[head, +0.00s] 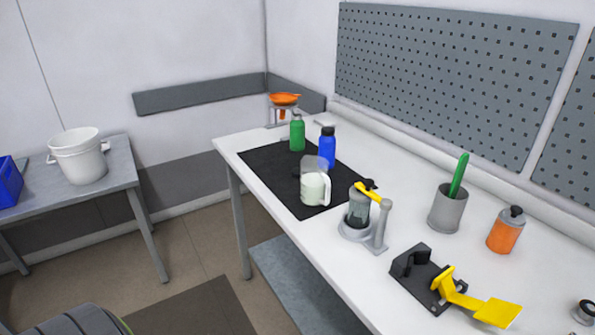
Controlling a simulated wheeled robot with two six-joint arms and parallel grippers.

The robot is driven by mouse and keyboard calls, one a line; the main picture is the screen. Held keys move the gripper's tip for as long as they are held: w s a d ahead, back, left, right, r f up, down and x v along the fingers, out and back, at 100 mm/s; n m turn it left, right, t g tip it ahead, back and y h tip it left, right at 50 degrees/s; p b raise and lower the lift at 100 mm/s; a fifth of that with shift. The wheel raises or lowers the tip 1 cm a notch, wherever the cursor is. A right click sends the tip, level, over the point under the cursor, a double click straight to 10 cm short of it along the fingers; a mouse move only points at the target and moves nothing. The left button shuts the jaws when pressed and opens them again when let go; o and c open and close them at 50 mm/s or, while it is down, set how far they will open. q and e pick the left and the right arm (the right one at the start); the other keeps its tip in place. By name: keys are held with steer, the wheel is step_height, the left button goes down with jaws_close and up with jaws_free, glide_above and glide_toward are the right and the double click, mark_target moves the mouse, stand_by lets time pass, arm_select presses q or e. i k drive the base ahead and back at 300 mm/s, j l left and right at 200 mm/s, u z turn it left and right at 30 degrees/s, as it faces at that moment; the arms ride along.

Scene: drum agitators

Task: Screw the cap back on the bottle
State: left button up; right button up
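An orange bottle (504,234) with a black cap (516,211) stands farther right on the white table (400,225). A small dark round piece (586,308) lies at the right picture edge; I cannot tell if it is a loose cap. Neither gripper is in view.
A clear jug (314,187) with pale contents stands on the mat. Beside it are a yellow-handled device (361,212), a grey cup (447,210) holding a green tool, and a black-and-yellow fixture (440,280). An orange funnel (284,99) sits on a stand behind.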

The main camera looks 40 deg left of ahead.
mark_target(296, 125)
steer(key=j+z, duration=0.55)
steer(key=z, duration=0.15)
steer(key=j+z, duration=0.1)
steer(key=j, duration=0.5)
steer(key=j+z, duration=0.15)
steer(key=j, duration=0.45)
steer(key=k+j+z, duration=0.1)
steer(key=j, duration=0.5)
steer(key=k+j+z, duration=0.1)
steer(key=j, duration=0.5)
steer(key=k+j, duration=0.1)
steer(key=j, duration=0.35)
steer(key=k+j, duration=0.1)
steer(key=j, duration=0.3)
steer(key=k+j, duration=0.1)
steer(key=j, duration=0.35)
